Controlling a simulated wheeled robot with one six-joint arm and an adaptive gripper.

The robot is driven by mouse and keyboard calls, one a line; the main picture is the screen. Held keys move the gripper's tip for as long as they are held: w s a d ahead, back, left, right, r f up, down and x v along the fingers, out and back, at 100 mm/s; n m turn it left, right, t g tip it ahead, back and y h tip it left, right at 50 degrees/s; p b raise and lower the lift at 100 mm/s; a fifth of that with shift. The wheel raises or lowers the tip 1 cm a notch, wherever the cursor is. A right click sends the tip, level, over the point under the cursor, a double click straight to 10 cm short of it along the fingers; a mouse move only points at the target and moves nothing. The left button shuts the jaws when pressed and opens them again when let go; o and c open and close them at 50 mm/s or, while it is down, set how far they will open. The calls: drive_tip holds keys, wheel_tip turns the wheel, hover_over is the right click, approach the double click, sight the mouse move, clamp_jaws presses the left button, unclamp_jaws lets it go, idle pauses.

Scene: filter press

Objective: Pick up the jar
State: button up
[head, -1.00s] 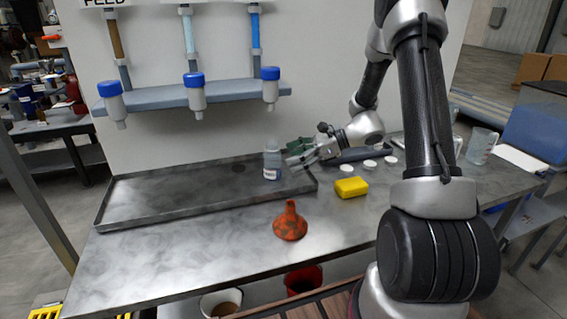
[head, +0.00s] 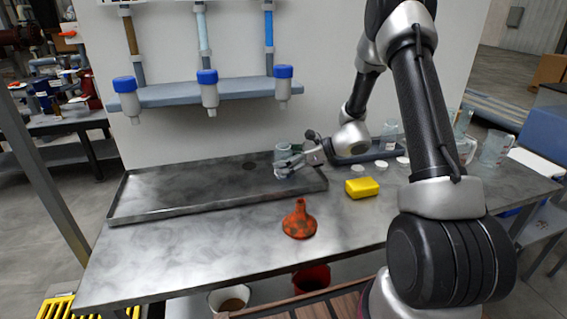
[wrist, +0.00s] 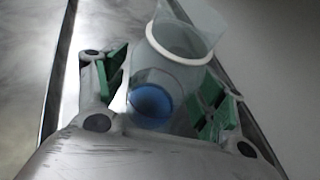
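The jar (head: 283,152) is a clear vessel standing upright at the right end of the shallow metal tray (head: 215,200). My gripper (head: 285,169) is at the jar, and its fingers cover the jar's lower part in the head view. In the wrist view the jar (wrist: 172,72) lies between the two green-padded fingers of my gripper (wrist: 165,90), with a white ring and a round blue area showing on it. The fingers are spread to either side of it, with a small gap seen on the left. Contact on the right is unclear.
A yellow block (head: 362,188) and an orange funnel (head: 299,220) stand on the metal bench in front of the tray. A shelf with blue-capped bottles (head: 208,88) hangs above the tray.

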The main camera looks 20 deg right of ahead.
sight(289, 150)
drive_tip(key=c, duration=0.9)
drive_tip(key=shift+r, duration=0.15)
drive_tip(key=shift+r, duration=1.5)
drive_tip(key=shift+s+d+r, duration=0.1)
drive_tip(key=shift+d+r, duration=0.05)
drive_tip(key=shift+d, duration=0.05)
drive_tip(key=s+d, duration=0.2)
drive_tip(key=d, duration=0.3)
drive_tip(key=s+d, duration=0.2)
drive_tip(key=d, duration=0.3)
drive_tip(key=s+d, duration=0.2)
drive_tip(key=d, duration=0.4)
drive_tip(key=shift+s+d, duration=0.1)
drive_tip(key=shift+s, duration=0.25)
